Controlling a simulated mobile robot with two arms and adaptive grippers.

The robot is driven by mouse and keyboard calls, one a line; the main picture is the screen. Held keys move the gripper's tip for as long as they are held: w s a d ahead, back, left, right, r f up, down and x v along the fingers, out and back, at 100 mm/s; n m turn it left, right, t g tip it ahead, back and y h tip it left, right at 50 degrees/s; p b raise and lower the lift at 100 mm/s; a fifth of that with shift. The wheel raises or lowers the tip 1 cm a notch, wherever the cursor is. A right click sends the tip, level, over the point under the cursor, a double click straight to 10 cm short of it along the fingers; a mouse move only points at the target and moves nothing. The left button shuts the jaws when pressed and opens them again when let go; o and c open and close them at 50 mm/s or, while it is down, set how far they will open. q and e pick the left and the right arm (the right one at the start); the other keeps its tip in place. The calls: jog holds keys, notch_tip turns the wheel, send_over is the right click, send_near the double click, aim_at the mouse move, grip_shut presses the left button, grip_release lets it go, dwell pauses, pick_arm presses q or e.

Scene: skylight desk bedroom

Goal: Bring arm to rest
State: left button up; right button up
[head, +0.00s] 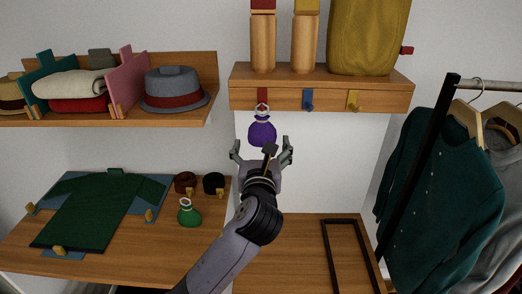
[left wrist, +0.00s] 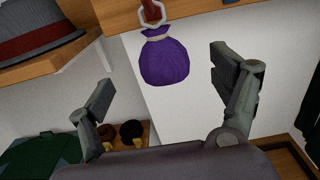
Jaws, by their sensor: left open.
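My left gripper (head: 262,147) is open, with its fingers spread and pointing up just below a purple pouch (head: 262,133). The pouch hangs by a pale ring (head: 262,112) from the red hook (head: 262,97) under the wall shelf. In the left wrist view the purple pouch (left wrist: 164,62) is beyond and between the spread fingertips (left wrist: 162,68), with clear gaps on both sides. Nothing is held in the jaws. My right gripper is in neither view.
Blue (head: 308,99) and yellow (head: 353,99) hooks are empty. A green pouch (head: 189,216) and a folded green garment (head: 100,208) lie on the left desk. A grey hat (head: 173,85) sits on the left shelf. A clothes rail (head: 490,87) stands at the right.

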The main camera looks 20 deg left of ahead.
pick_arm(q)
jog(key=s+a+f+n+g+h, duration=0.1)
jog(key=s+f+n+g, duration=0.3)
jog(key=s+f+n, duration=0.45)
jog(key=s+a+f+n+g+h, duration=0.1)
jog(key=s+a+f+n+g, duration=0.15)
jog(key=s+f+n, duration=0.6)
jog(key=s+f+n+g+h, duration=0.3)
jog(key=s+f+n+g, duration=0.4)
jog(key=s+f+n, duration=0.9)
jog(key=s+f+m+g+b, duration=0.1)
jog(key=s+f, duration=0.1)
jog(key=f, duration=1.2)
jog(key=s+f+m+g+b, duration=0.1)
jog(key=s+f+b, duration=0.1)
jog(key=f, duration=1.2)
jog(key=s+a+f+b, duration=0.1)
jog(key=s+a+f, duration=0.1)
jog(key=s+f, duration=1.4)
jog(key=shift+f+m+g, duration=0.3)
jog(key=shift+g, duration=0.15)
